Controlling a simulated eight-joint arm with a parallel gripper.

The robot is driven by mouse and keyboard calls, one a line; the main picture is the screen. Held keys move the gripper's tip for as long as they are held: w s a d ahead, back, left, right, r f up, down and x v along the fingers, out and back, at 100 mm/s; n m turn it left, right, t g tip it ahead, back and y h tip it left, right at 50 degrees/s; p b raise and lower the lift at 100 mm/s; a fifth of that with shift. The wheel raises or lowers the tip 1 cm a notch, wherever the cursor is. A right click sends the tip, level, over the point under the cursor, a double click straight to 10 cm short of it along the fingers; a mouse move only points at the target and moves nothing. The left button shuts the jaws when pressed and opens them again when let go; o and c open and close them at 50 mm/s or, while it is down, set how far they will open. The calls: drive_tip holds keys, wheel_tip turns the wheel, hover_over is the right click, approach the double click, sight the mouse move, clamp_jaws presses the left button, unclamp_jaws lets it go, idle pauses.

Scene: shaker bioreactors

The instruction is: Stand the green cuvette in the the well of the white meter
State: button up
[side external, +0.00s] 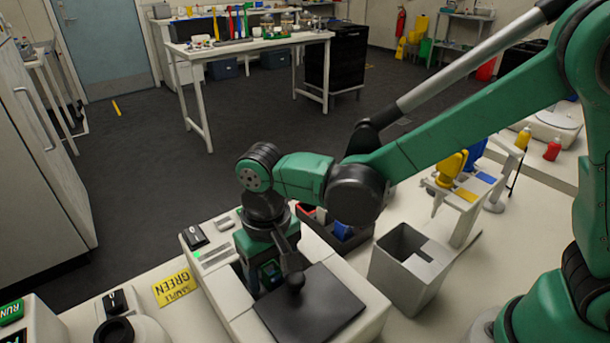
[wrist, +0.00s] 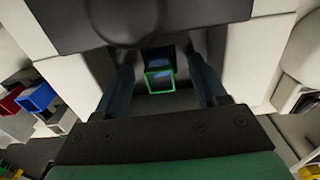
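The white meter (side external: 228,292) stands at the lower middle of the side external view, with a dark grey lid plate (side external: 312,308) and a round knob on its near side. My gripper (wrist: 160,68) points down into the meter's recess. The green cuvette (wrist: 160,80) shows in the wrist view as a green-edged, clear square shape between my two fingers. A gap shows between the cuvette and each finger, so my gripper looks open around it. The cuvette (side external: 268,272) also shows low in the recess in the side external view. Its base and its exact seating in the well are hidden.
A dark tray (side external: 345,238) with blue and red items sits behind. A rack with yellow and blue items (side external: 466,187) stands farther right.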

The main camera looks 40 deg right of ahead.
drive_tip(key=shift+r, duration=0.1)
idle(0.4)
wheel_tip(320, 180, up, 7)
idle(0.7)
drive_tip(key=s+d+r+t, duration=0.2)
drive_tip(key=d+t, duration=0.5)
drive_tip(key=d, duration=1)
drive_tip(key=shift+s, duration=0.6)
drive_tip(key=shift+c, duration=0.2)
